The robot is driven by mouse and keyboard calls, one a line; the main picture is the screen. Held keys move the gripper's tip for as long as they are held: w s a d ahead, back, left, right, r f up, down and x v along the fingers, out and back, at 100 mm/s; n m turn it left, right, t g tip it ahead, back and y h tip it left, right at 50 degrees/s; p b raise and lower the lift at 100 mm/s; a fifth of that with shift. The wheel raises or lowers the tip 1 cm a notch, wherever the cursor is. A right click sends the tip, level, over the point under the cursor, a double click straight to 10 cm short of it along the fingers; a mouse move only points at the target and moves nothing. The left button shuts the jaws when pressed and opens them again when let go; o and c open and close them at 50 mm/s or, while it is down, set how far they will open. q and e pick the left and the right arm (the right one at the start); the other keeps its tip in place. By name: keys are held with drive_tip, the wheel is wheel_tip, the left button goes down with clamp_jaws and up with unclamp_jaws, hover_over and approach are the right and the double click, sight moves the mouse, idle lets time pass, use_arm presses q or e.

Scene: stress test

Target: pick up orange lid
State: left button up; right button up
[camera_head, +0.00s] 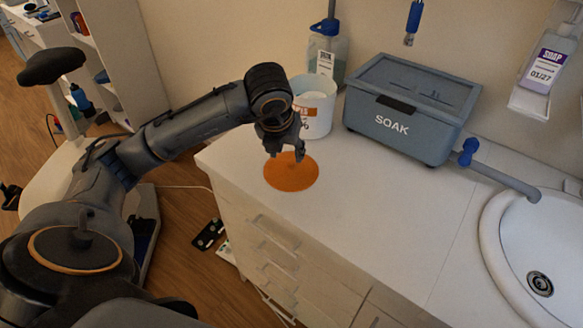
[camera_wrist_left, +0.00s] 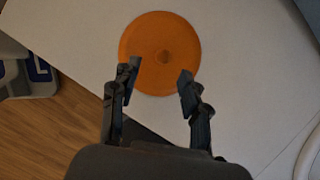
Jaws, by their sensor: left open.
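The orange lid (camera_head: 291,177) is a flat round disc lying on the white counter (camera_head: 350,220) near its left edge. It also shows in the left wrist view (camera_wrist_left: 165,45), with a small raised knob at its middle. My left gripper (camera_head: 286,152) is open and empty, just above the far part of the lid in the head view. In the left wrist view its two fingertips (camera_wrist_left: 158,82) point at the near part of the lid, with the knob ahead of them. I cannot tell whether the fingers touch the lid. My right gripper does not show.
A white tub (camera_head: 317,115) stands right behind my left gripper. A grey SOAK box (camera_head: 405,115) and a blue-capped bottle (camera_head: 327,55) stand at the back. A sink (camera_head: 535,240) with a tap is at the right. The counter in front of the box is clear.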

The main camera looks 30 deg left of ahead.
sight(291, 162)
use_arm(q)
drive_tip(key=shift+w+f, duration=0.2)
drive_tip(key=shift+f, duration=0.3)
drive_tip(key=x, duration=0.2)
drive_tip(key=p+x, duration=0.1)
drive_tip(key=shift+w+d+f, duration=0.1)
drive_tip(key=shift+w+f, duration=0.15)
drive_tip(key=shift+w, duration=0.1)
drive_tip(key=shift+w+f, duration=0.1)
drive_tip(key=shift+f, duration=0.2)
drive_tip(key=shift+c, duration=0.7)
drive_tip(key=c, duration=0.7)
clamp_jaws()
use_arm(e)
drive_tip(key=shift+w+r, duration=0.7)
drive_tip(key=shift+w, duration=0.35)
